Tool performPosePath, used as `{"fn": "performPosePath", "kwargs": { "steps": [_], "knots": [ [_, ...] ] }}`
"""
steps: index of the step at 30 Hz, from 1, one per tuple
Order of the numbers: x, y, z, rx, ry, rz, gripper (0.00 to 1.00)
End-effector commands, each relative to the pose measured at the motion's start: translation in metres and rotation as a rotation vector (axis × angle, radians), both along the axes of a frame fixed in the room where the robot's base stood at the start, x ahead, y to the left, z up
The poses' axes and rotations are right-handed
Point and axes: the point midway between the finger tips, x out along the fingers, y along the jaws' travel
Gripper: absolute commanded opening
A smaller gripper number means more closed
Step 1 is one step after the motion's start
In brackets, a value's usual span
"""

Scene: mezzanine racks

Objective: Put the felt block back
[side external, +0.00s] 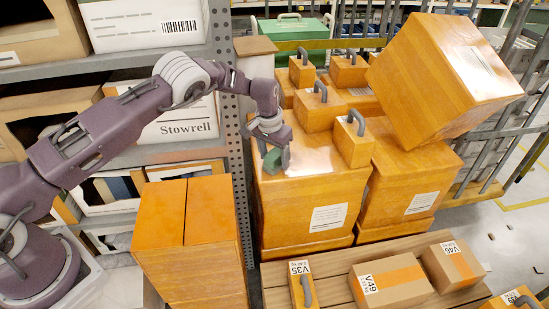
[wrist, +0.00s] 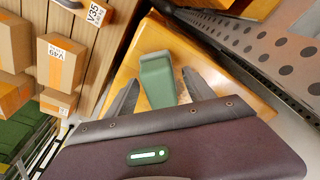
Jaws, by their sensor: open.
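A green block, which looks like the felt block (wrist: 158,80), sits on the orange wooden box in the wrist view. It lies between the two fingers of my gripper (wrist: 161,90), with a narrow gap on each side. In the side view the green block (side external: 275,160) shows just below my gripper (side external: 268,140), over the box top near its left edge. My gripper is open. Whether the block touches the box top all along its underside is hidden.
The wooden box (side external: 318,190) has a white label on its front. Several small handled wooden blocks (side external: 353,140) stand right and behind. A large tilted box (side external: 440,75) leans at right. A perforated rack post (side external: 236,150) stands close left. Cartons (side external: 390,283) lie on the slatted surface in front.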

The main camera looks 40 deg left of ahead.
Motion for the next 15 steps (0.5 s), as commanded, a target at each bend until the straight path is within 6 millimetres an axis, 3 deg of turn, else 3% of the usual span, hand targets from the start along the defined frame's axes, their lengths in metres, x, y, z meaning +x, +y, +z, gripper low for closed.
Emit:
{"fn": "performPosePath", "kwargs": {
  "steps": [9,15],
  "knots": [
    [-0.011,0.0,0.081,-0.001,-0.004,0.0,0.62],
    [-0.017,0.0,0.112,-0.001,0.0,0.0,0.62]
  ]
}}
